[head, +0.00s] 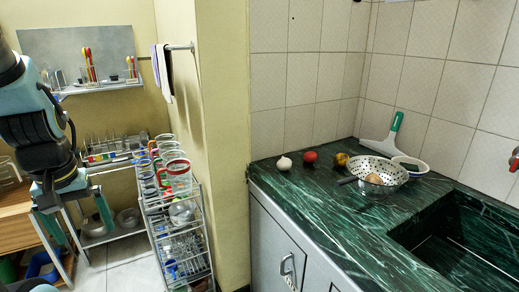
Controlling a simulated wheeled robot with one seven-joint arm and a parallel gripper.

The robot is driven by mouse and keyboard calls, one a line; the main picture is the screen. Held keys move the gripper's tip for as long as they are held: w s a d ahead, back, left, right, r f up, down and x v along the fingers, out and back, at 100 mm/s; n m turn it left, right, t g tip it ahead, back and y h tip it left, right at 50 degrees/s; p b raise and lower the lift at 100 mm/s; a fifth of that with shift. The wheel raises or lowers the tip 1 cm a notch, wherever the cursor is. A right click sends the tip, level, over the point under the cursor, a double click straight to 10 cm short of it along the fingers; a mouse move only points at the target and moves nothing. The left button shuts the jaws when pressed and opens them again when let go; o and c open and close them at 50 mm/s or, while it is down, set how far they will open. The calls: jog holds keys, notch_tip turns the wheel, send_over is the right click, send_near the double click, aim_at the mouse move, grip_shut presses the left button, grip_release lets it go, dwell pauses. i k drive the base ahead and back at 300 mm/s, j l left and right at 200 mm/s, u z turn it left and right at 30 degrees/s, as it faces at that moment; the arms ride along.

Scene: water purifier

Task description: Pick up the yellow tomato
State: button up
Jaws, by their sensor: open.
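The yellow tomato (342,159) is a small round yellow-orange thing near the back of the green marble counter (300,190), by the tiled wall. A red tomato (310,157) sits to its left, apart from it. A metal colander (392,183) stands close in front and to its right, and the colander's handle passes just in front of the tomato. My gripper (64,238) hangs at the far left, pointing down, open and empty. It is well away from the counter and the tomato.
A white onion-like vegetable (284,163) sits left of the red tomato. A brown round item (373,179) lies in the colander. Behind are a bowl (412,164) and a green-handled wiper (385,135). The sink (455,245) is at right. A dish rack (180,235) stands between my gripper and the counter.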

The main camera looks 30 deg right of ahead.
aim_at(340, 160)
jog(key=z, duration=1.4)
